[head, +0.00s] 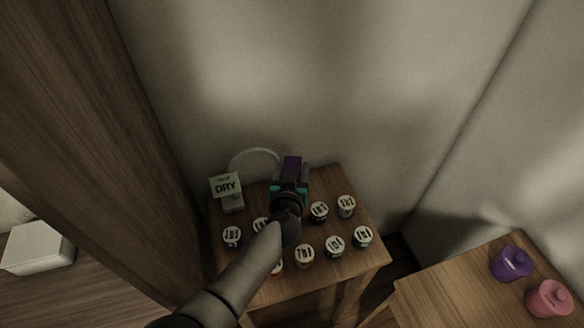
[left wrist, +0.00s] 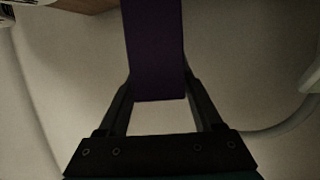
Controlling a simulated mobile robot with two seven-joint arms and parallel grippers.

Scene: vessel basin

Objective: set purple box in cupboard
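The purple box (head: 291,167) is a dark, narrow block held up at the far end of my left arm. My left gripper (head: 290,182) is shut on it, above the back part of a small wooden table. In the left wrist view the purple box (left wrist: 155,45) stands between the two black fingers (left wrist: 157,85), with its near end toward the palm. I cannot make out a cupboard for certain; a tall wooden panel (head: 90,130) fills the left side of the head view. My right gripper is out of view.
Several small labelled jars (head: 335,244) stand on the small table (head: 362,266) under my left arm. A "DRY" sign (head: 226,186) stands at its back left. A second table (head: 455,290) at lower right bears a purple pot (head: 510,263) and a pink pot (head: 549,299). Walls close in behind.

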